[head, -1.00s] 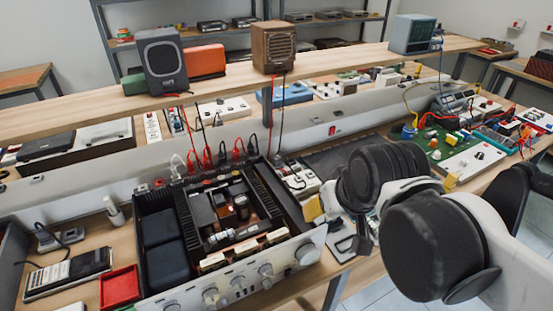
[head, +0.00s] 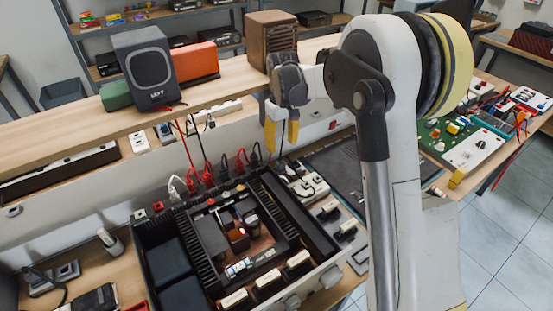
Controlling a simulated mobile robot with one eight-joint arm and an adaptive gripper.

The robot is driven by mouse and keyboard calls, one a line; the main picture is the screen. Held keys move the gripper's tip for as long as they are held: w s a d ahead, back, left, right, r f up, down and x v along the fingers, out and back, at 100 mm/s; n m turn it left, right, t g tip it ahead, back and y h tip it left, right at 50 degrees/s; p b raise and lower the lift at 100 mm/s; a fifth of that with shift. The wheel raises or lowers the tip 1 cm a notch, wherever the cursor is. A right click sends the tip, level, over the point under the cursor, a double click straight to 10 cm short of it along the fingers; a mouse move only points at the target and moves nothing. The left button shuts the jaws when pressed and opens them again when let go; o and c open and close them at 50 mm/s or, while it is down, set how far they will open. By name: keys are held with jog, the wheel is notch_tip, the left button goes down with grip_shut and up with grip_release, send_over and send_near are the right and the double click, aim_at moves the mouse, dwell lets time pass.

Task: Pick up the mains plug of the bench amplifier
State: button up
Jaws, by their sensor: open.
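The bench amplifier (head: 147,229) stands on the bench with its top open. Red, black and white connectors line its back edge, among them a white one (head: 176,186). I cannot tell which, if any, is its mains plug. A white socket strip (head: 303,181) lies behind the amplifier's right back corner, with dark and light items on it too small to tell apart. My gripper (head: 282,134), with yellow fingertips, hangs pointing down above and behind that strip, in front of the shelf. Its fingers are apart, with nothing seen between them. My arm hides part of the bench to the right.
A wooden shelf (head: 70,134) runs above the bench, carrying a grey speaker (head: 150,66), an orange case (head: 195,62) and a brown wooden box (head: 272,38). Thin red and black leads hang down from it. A green circuit board (head: 432,140) lies at the right.

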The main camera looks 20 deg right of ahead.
aim_at(281, 163)
notch_tip(281, 163, down, 5)
jog(key=shift+f+b, duration=0.1)
jog(key=shift+b, duration=0.8)
notch_tip(281, 163, down, 6)
jog(key=b, duration=0.2)
jog(key=shift+w+r+b, duration=0.15)
jog(key=shift+r+b, duration=0.05)
jog(key=shift+b, duration=0.2)
jog(key=shift+r, duration=0.1)
grip_shut()
